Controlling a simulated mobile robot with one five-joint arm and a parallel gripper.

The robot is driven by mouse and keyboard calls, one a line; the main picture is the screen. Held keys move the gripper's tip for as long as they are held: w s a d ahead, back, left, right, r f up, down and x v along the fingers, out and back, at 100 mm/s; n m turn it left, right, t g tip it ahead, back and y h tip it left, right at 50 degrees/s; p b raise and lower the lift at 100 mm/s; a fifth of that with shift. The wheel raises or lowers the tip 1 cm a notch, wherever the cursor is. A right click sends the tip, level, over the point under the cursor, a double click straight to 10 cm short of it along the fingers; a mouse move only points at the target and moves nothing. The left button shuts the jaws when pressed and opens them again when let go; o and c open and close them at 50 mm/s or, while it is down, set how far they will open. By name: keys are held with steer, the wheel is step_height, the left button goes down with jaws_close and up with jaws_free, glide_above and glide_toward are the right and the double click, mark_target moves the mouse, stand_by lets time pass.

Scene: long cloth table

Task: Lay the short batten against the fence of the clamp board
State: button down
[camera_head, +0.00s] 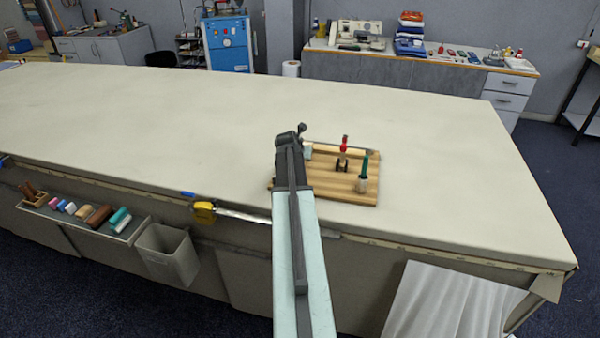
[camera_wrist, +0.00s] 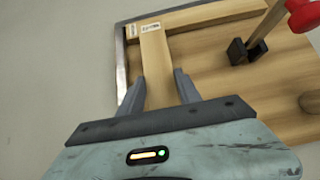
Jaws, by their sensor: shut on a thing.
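The clamp board (camera_head: 330,190) is a flat wooden board on the table, partly hidden by my arm in the head view; it also shows in the wrist view (camera_wrist: 225,85). A wooden bar (camera_wrist: 205,14) runs along its far side and a thin grey strip (camera_wrist: 121,60) along its left edge. I cannot tell for sure which is the fence. My gripper (camera_wrist: 158,90) is shut on the short batten (camera_wrist: 156,60), a pale wooden strip with a label at its far end. That end meets or overlaps the bar in the picture; contact is unclear. The batten lies beside the grey strip, with a gap.
A red-handled clamp (camera_head: 344,146) and a teal-handled clamp (camera_head: 363,172) stand on the board, right of my gripper. The cloth table (camera_head: 450,150) is clear around the board. A yellow tool (camera_head: 204,212) and a grey bin (camera_head: 168,252) are at its front edge.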

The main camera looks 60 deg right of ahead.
steer(key=shift+f+b, duration=1.95)
steer(key=shift+b, duration=0.05)
steer(key=c, duration=0.8)
jaws_free()
steer(key=shift+c, duration=0.2)
steer(key=shift+r, duration=0.15)
steer(key=shift+r+p, duration=0.2)
steer(key=shift+p, duration=0.15)
steer(key=p+v, duration=0.8)
steer(key=v, duration=0.4)
steer(key=shift+f, duration=0.1)
